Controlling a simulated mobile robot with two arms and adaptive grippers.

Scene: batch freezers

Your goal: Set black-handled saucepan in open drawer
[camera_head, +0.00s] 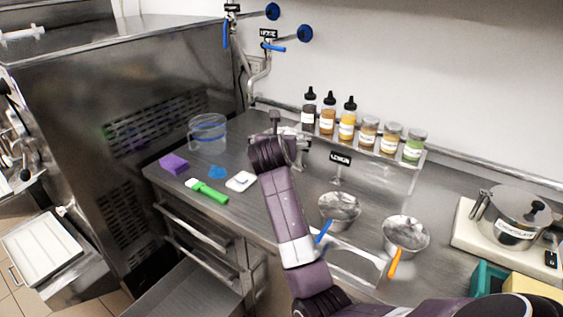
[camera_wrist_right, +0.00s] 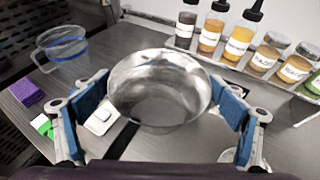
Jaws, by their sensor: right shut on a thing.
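The black-handled saucepan (camera_wrist_right: 160,88) is a shiny round steel pan between the two blue-padded fingers of my right gripper (camera_wrist_right: 160,112) in the right wrist view. A short dark strip, seemingly its handle, shows at its lower left. In the head view my right gripper (camera_head: 277,138) is over the back of the counter, and my wrist hides most of the pan. Whether the pan touches the counter cannot be told. The open drawer (camera_head: 187,292) is pulled out under the counter at lower left, its inside partly visible. My left gripper is in neither view.
A clear jug (camera_head: 208,132), purple sponge (camera_head: 174,164), green-handled brush (camera_head: 207,192) and white item (camera_head: 241,181) lie left of my arm. Bottles and jars (camera_head: 347,120) line the back shelf.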

